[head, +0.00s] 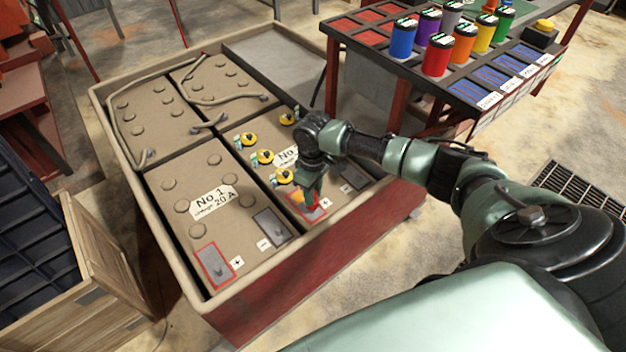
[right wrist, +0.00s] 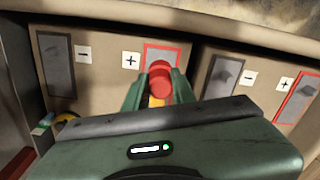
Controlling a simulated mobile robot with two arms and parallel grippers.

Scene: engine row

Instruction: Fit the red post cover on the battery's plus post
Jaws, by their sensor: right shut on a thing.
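The red post cover (right wrist: 159,78) sits between the fingertips of my right gripper (right wrist: 158,92), which is shut on it. A yellow-orange part shows just behind it in the right wrist view. The gripper (head: 314,198) points down over the red-framed plus pad (right wrist: 178,54) of the middle battery (head: 262,168). The plus post is hidden behind the cover and fingers; I cannot tell whether the cover touches it. That battery's minus pad (right wrist: 57,66) is grey and bare of any cover. My left gripper is not in view.
The No 1 battery (head: 170,190) stands beside it, with its own red-framed plus pad (head: 213,266). The crate's raised rim (head: 285,262) runs close by. Yellow caps (head: 264,157) stand on the middle battery. A table of coloured cans (head: 436,57) is behind.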

